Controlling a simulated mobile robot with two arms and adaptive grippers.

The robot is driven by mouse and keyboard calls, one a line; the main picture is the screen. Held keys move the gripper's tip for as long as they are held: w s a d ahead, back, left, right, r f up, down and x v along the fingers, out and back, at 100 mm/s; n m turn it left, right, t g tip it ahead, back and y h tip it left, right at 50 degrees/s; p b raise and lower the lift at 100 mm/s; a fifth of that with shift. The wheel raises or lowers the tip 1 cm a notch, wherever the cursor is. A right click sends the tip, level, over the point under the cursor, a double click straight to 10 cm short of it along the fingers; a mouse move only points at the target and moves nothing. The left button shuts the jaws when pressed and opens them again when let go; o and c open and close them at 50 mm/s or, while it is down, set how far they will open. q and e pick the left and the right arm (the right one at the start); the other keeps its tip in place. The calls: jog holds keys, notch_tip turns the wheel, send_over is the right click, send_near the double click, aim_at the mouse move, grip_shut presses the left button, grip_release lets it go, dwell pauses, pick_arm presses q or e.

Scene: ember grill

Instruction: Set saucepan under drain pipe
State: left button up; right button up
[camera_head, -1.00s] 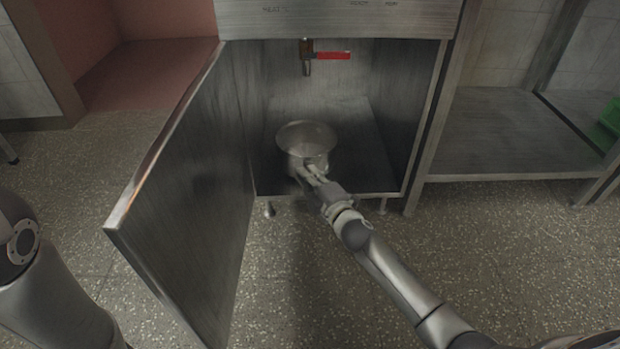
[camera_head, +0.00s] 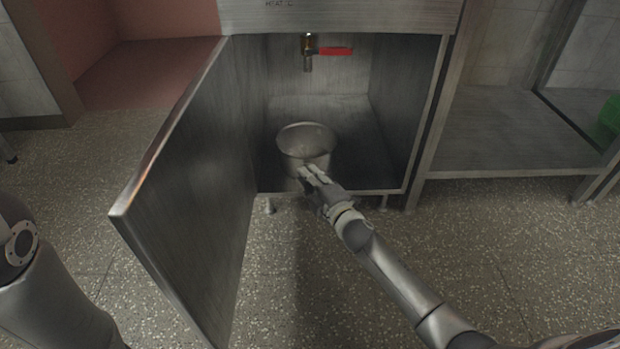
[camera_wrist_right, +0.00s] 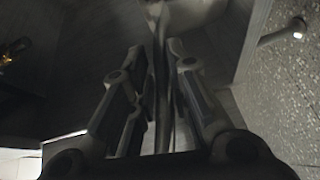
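The grey metal saucepan (camera_head: 306,141) is upright inside the open cabinet, near its front edge. The drain pipe (camera_head: 308,60) with a red lever hangs from the cabinet top, farther back and higher than the pan. My right gripper (camera_head: 311,172) is at the pan's near side, its fingers on either side of the handle. In the right wrist view the gripper (camera_wrist_right: 163,55) has its fingers close along the thin handle (camera_wrist_right: 163,95) and looks shut on it. The pan is mostly out of that view. My left gripper is not in view; only part of my left arm shows.
The cabinet door (camera_head: 190,185) stands swung open on the left. The cabinet floor (camera_head: 360,150) is bare beside and behind the pan. A metal shelf unit (camera_head: 490,130) stands to the right, with a green object (camera_head: 607,118) at its edge. The speckled floor in front is clear.

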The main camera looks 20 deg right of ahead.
jog(key=o, duration=0.3)
